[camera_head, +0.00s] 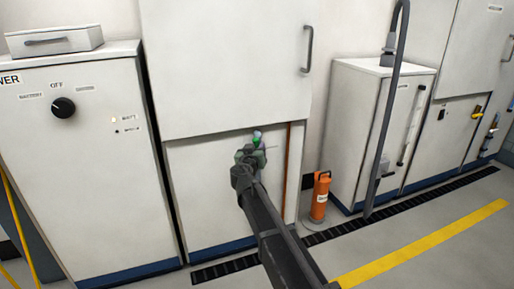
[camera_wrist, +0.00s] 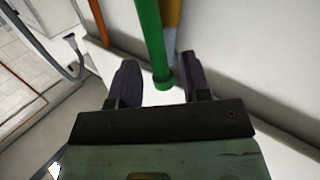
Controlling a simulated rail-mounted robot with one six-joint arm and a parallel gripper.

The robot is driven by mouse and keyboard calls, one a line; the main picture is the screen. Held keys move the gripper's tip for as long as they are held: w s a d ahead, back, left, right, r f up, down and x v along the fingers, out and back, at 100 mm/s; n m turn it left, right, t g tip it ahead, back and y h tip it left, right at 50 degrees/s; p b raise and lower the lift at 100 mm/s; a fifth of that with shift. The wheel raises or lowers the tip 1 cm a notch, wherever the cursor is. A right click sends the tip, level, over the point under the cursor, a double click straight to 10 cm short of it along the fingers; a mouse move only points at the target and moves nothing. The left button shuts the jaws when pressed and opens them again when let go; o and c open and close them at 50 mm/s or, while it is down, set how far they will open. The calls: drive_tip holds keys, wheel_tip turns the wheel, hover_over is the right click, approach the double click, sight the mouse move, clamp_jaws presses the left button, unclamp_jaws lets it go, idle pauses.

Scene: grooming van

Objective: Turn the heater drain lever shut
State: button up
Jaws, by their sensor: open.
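The green drain lever (camera_wrist: 153,35) runs down from the top of the wrist view, and its rounded lower end lies between the fingers. In the head view only a small green part (camera_head: 257,137) shows above my gripper; the rest is hidden. My gripper (camera_wrist: 159,62) is open, with one dark finger on each side of the lever end and visible gaps beside it. In the head view my gripper (camera_head: 250,155) is in front of the lower white panel. A brass-coloured part (camera_wrist: 174,22) shows beside the lever.
A thin orange-brown pipe (camera_head: 288,170) runs upright to the right of my gripper. An orange cylinder (camera_head: 320,196) stands on the floor beyond it. A larger white cabinet door (camera_head: 230,65) is above, and a white cabinet with a black knob (camera_head: 80,170) stands left.

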drive_tip(key=shift+w+d, duration=0.2)
drive_tip(key=shift+w, duration=0.95)
clamp_jaws()
